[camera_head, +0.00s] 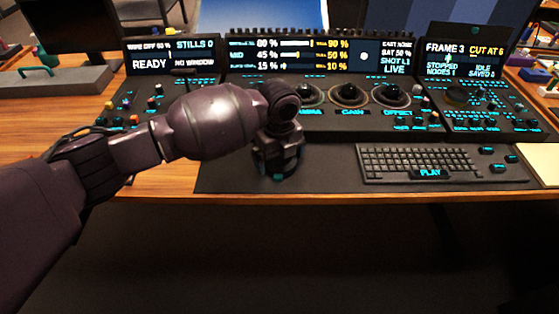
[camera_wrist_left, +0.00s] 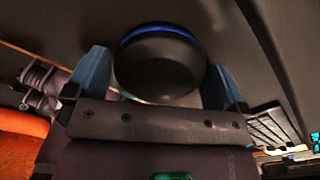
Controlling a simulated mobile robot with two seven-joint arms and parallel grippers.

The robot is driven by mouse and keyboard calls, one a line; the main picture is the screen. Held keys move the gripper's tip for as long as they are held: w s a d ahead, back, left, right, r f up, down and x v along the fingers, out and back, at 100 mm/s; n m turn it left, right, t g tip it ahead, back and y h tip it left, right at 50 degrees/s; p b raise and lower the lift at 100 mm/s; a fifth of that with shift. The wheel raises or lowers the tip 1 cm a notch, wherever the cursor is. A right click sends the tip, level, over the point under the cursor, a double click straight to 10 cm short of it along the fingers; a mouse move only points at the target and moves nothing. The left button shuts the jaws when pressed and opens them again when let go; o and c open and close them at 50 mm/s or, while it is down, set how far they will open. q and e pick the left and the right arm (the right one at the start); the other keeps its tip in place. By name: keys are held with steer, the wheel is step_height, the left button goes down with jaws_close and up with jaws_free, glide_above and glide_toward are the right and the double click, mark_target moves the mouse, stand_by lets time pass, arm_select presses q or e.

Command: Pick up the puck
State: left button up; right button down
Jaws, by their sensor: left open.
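The puck (camera_wrist_left: 160,65) shows in the left wrist view as a dark round disc with a blue band along its upper edge. It lies on the dark desk mat (camera_head: 225,178). My left gripper (camera_wrist_left: 157,82) is open, with one blue finger on each side of the puck and a narrow gap visible at each side. In the head view my left gripper (camera_head: 278,165) points down over the mat, left of the keyboard, and hides the puck there. My right gripper is in neither view.
A keyboard (camera_head: 430,163) lies right of my left gripper. Behind it stands the console with dials (camera_head: 348,94) and a wide screen (camera_head: 320,55). Side panels with knobs flank it. The desk's front edge runs close below the gripper.

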arm_select(q)
steer(key=shift+f, duration=0.3)
steer(key=shift+r, duration=0.15)
steer(key=c, duration=0.7)
steer(key=shift+o, duration=0.2)
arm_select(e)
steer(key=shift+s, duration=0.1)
arm_select(q)
steer(key=shift+r, duration=0.3)
step_height(320, 180, up, 19)
steer(key=p, duration=0.4)
steer(key=shift+r, duration=0.2)
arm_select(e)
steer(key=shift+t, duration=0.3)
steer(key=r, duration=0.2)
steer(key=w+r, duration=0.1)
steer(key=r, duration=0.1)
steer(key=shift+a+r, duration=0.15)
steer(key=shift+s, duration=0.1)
